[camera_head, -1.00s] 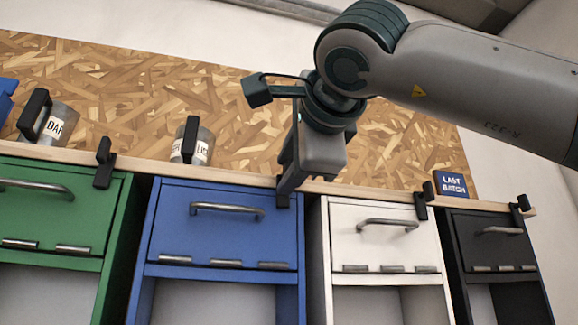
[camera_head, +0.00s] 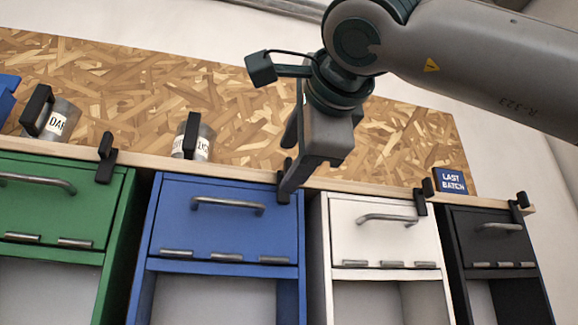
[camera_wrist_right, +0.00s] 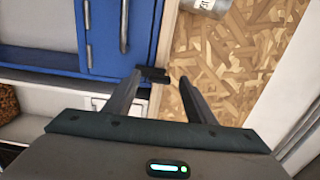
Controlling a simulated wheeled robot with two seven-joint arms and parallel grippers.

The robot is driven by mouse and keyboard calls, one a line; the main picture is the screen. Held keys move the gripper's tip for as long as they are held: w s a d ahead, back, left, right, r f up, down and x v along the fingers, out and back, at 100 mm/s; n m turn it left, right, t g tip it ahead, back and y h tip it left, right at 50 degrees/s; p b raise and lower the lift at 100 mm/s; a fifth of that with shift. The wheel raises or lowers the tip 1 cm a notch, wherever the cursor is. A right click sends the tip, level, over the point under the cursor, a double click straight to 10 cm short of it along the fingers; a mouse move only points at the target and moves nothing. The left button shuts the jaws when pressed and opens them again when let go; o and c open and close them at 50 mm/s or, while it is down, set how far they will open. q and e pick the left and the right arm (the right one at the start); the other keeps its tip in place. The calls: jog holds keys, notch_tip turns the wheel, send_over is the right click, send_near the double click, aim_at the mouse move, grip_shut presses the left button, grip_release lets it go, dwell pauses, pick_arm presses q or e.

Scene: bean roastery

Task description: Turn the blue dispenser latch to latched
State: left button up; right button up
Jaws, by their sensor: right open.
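The blue dispenser (camera_head: 222,232) has a closed front flap with a metal handle. Its black latch (camera_head: 284,182) sits at its upper right corner, on the wooden shelf edge, partly hidden by my right gripper in the head view. My right gripper (camera_head: 290,160) is open, with its fingers at this latch. In the right wrist view the latch (camera_wrist_right: 152,74) shows ahead of the open fingers, close to the left fingertip. I cannot tell whether finger and latch touch, or how far the latch is turned. My left gripper is not in view.
Green (camera_head: 60,205), white (camera_head: 375,240) and black (camera_head: 500,245) dispensers flank the blue one, with black latches along the same edge. Two labelled jars (camera_head: 62,118) (camera_head: 205,142) and a blue "LAST BATCH" sign (camera_head: 451,182) stand on the shelf.

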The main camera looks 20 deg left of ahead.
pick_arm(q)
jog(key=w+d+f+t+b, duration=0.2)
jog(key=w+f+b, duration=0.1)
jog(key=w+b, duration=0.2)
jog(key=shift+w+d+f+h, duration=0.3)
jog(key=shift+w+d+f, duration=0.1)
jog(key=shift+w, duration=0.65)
pick_arm(e)
jog(key=v, duration=1.5)
jog(key=shift+s, duration=0.15)
jog(key=shift+d, duration=0.15)
